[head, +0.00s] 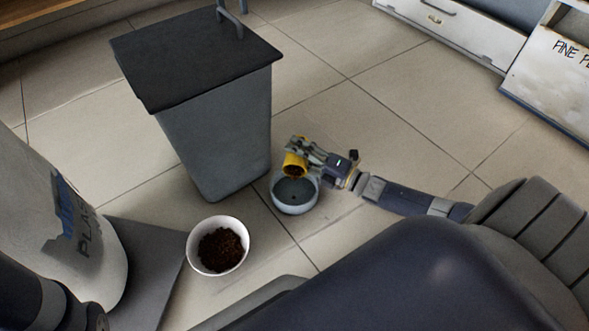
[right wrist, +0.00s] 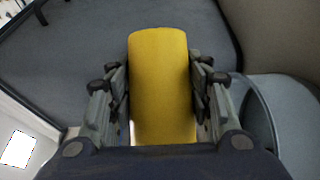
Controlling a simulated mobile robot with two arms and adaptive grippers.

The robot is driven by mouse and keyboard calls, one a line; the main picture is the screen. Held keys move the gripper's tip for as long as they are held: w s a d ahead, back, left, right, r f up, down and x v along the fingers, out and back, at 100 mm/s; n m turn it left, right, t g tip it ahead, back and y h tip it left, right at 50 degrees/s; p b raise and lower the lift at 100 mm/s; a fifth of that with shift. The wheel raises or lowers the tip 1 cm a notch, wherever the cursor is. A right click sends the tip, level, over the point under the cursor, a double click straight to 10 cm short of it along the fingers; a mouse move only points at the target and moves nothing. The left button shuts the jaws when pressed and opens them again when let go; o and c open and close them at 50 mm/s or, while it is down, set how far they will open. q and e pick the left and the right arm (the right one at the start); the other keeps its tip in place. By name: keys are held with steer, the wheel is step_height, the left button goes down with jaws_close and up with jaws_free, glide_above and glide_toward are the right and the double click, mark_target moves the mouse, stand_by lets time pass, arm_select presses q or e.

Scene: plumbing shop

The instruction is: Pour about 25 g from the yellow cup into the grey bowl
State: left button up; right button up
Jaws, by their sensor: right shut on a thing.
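The yellow cup (head: 291,166) is held in my right gripper (head: 297,157), above the far rim of the grey bowl (head: 295,208) in the head view. The cup is tipped, its mouth turned toward the bowl, with brown material showing in the mouth. The inside of the grey bowl looks mostly bare, with a small dark spot. In the right wrist view, the fingers are shut on both sides of the cup (right wrist: 161,85), and the grey bowl (right wrist: 284,112) shows at the right. My left gripper is out of view.
A white bowl (head: 191,250) of dark brown granules stands to the left of the grey bowl. A dark grey bin (head: 215,130) with a flat lid stands close behind. A whitish sack (head: 60,215) is at left. Tiled floor at right is clear.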

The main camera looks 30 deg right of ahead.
steer(key=shift+f+n, duration=0.1)
steer(key=shift+n, duration=0.2)
stand_by(0.7)
steer(key=shift+s, duration=0.1)
stand_by(1.0)
